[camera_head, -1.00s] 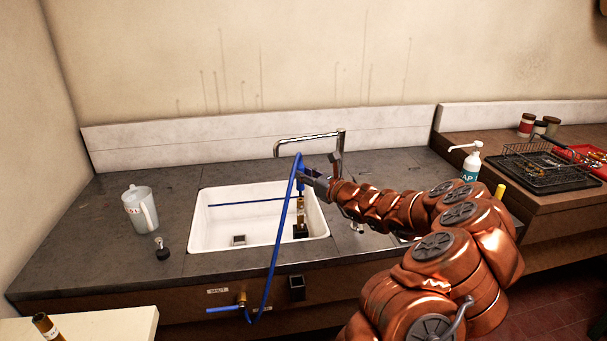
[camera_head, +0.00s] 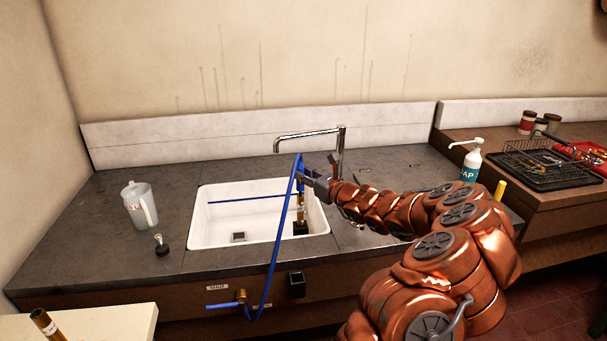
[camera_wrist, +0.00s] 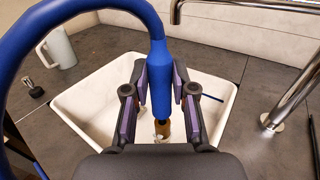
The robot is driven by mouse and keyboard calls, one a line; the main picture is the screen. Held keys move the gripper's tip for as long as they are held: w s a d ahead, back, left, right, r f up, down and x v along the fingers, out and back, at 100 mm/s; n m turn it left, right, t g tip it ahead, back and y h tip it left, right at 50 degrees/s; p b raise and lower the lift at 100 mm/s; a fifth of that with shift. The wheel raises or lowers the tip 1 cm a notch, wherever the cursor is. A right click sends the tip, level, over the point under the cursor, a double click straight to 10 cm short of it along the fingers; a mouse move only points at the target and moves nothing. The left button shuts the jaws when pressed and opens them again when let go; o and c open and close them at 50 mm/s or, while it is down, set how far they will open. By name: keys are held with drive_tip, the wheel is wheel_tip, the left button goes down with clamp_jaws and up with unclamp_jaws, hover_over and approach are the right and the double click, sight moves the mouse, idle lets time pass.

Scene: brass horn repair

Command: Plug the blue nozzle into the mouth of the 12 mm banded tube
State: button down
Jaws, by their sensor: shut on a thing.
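My gripper (camera_head: 303,178) is shut on the blue nozzle (camera_wrist: 160,80), which hangs tip down between the fingers. The nozzle also shows over the sink in the head view (camera_head: 299,166). A brass-coloured tube (camera_head: 300,208) stands upright in a dark block (camera_head: 300,228) in the sink, directly below the nozzle. In the wrist view the tube's top (camera_wrist: 162,128) shows just beyond the nozzle tip. I cannot tell whether the tip is inside its mouth. Another banded tube (camera_head: 45,325) stands at the lower left; no size is readable on either.
A blue hose (camera_head: 272,250) loops from the nozzle down to a brass valve (camera_head: 241,296). A thin blue rod (camera_head: 245,200) crosses the white sink (camera_head: 215,225). The chrome faucet (camera_head: 340,150) stands close behind my gripper. A jug (camera_head: 140,205) and a small dark-based object (camera_head: 162,248) are left.

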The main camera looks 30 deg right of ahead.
drive_tip(key=shift+f+b, duration=0.55)
drive_tip(key=shift+f, duration=0.5)
drive_tip(key=c, duration=0.9)
unclamp_jaws()
drive_tip(key=shift+o, duration=0.2)
drive_tip(key=s+d, duration=0.2)
drive_tip(key=s, duration=0.9)
drive_tip(key=shift+s+d, duration=0.15)
drive_tip(key=shift+s, duration=0.25)
